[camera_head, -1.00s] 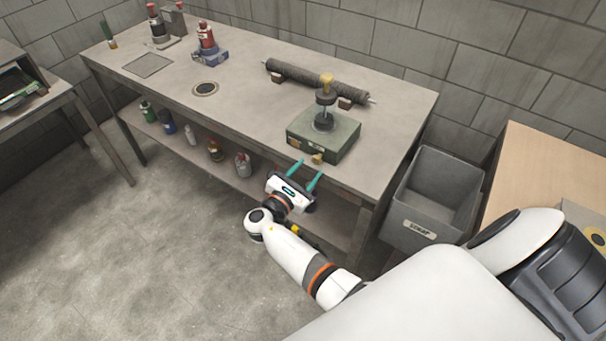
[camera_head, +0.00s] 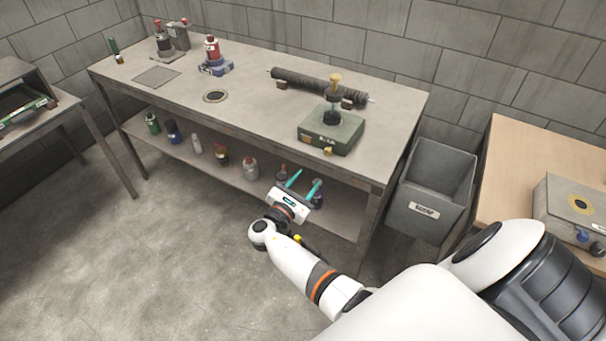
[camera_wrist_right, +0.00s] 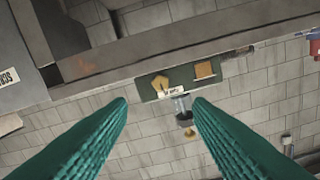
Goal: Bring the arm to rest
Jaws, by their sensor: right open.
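My right gripper (camera_head: 306,179) is open and empty in the head view, its teal fingers apart in front of the bench's right part. In the picture it sits below the tabletop edge, over the lower shelf. In the right wrist view the two fingers (camera_wrist_right: 160,102) are spread with nothing between them. The green block with a dark post and yellow knob (camera_head: 331,132) stands on the bench beyond the gripper, apart from it. It also shows past the fingertips in the right wrist view (camera_wrist_right: 151,94). My left gripper is not in view.
The bench (camera_head: 255,120) carries a dark mesh roll (camera_head: 305,84) and a red bottle on a blue base (camera_head: 213,54). Several bottles stand on its lower shelf (camera_head: 215,170). A grey bin (camera_head: 432,190) and a wooden table (camera_head: 520,160) are at right. The floor at left is clear.

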